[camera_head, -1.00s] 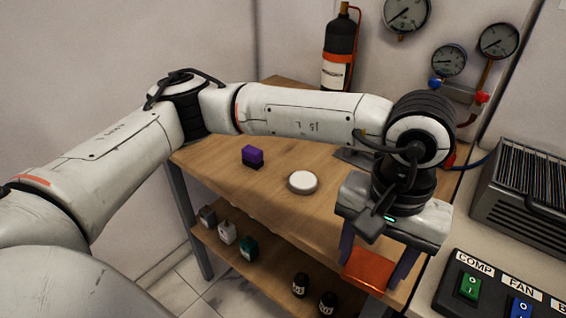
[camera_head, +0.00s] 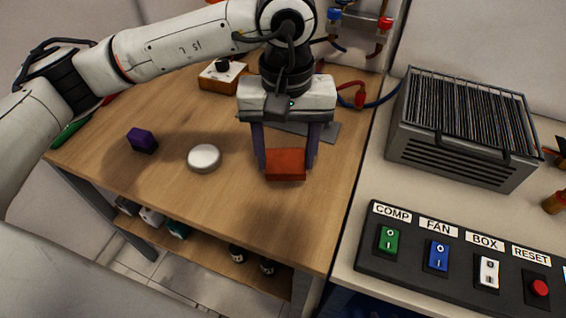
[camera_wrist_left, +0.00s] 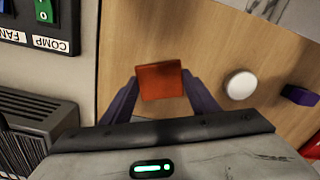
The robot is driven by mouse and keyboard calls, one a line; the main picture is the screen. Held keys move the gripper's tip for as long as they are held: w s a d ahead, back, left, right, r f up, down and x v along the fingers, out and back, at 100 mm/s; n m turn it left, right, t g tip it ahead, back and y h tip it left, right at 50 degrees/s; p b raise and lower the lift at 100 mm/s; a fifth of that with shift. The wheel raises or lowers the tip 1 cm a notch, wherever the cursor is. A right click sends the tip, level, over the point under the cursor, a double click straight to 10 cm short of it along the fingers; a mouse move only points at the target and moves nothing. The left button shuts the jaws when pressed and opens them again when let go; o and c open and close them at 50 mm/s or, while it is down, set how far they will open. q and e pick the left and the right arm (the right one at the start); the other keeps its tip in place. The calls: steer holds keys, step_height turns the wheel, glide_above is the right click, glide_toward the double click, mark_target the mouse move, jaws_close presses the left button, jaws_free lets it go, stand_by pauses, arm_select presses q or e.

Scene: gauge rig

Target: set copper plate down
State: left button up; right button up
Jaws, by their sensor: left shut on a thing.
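The copper plate (camera_head: 286,165) is an orange-red flat piece between the two purple fingers of my left gripper (camera_head: 286,169). The gripper points down over the right part of the wooden table (camera_head: 235,225) and is shut on the plate's sides. The plate also shows in the left wrist view (camera_wrist_left: 159,80), between the fingertips with table wood behind it. I cannot tell whether its underside touches the table. My right gripper is not in view.
A white disc (camera_head: 204,158) and a purple block (camera_head: 142,140) lie left of the plate. A grey flat piece (camera_head: 322,131) lies behind it. A switch panel (camera_head: 460,262) and a ribbed grey box (camera_head: 463,127) stand right. The table's front is clear.

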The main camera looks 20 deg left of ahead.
mark_target(286, 161)
arm_select(q)
steer(key=shift+f, duration=1.9)
steer(key=shift+f, duration=0.2)
steer(key=o, duration=1.3)
steer(key=shift+o, duration=0.2)
step_height(286, 161, up, 12)
steer(key=shift+r+b, duration=0.25)
steer(key=shift+b, duration=0.05)
